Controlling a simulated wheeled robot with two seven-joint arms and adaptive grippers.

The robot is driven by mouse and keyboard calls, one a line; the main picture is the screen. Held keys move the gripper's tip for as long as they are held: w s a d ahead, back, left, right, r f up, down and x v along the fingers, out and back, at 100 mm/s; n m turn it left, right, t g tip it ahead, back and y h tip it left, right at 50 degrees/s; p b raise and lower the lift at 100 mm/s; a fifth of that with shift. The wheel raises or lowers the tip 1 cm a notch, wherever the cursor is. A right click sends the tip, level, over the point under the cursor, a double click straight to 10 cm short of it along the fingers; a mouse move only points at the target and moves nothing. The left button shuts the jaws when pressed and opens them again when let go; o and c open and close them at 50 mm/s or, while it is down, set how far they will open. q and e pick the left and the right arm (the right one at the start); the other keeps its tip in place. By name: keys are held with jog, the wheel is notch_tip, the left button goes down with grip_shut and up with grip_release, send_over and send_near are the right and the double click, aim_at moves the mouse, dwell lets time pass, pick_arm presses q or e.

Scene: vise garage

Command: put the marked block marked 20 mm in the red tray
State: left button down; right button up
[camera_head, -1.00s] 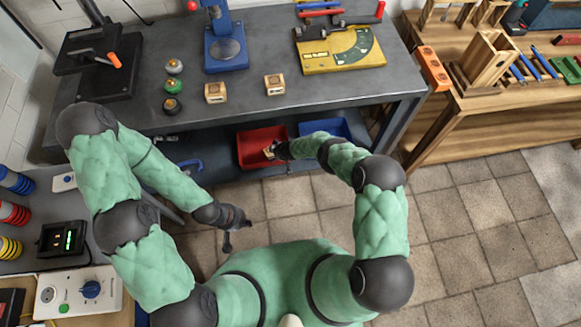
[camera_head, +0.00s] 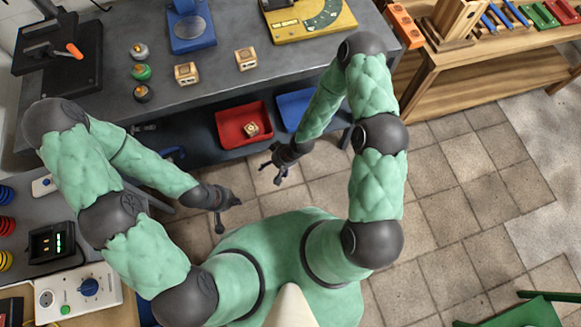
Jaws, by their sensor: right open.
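The red tray (camera_head: 232,141) sits on the shelf under the grey workbench. A small wooden block (camera_head: 251,129) with a dark mark lies inside it, and its marking is too small to read. Two similar wooden blocks, one on the left (camera_head: 187,73) and one on the right (camera_head: 245,59), stand on the bench top. My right gripper (camera_head: 272,174) is open and empty, in front of the red tray and apart from it. My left gripper (camera_head: 228,215) is over the floor, lower in the picture, with its fingers spread and nothing between them.
A blue tray (camera_head: 291,105) is right of the red one, partly hidden by my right arm. Several coloured knobs (camera_head: 140,72), a blue stand (camera_head: 190,28) and a yellow gauge plate (camera_head: 318,20) are on the bench. A side table with a control box (camera_head: 78,291) is at lower left.

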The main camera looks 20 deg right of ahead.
jog(key=s+d+r+m, duration=0.1)
jog(key=s+r, duration=0.2)
jog(key=s, duration=0.2)
jog(key=s+d+r+m+g+h, duration=0.1)
jog(key=s+d+r, duration=0.1)
jog(key=s, duration=0.3)
jog(key=shift+s+d+r, duration=0.25)
jog(key=shift+s+r, duration=0.1)
jog(key=shift+r, duration=0.1)
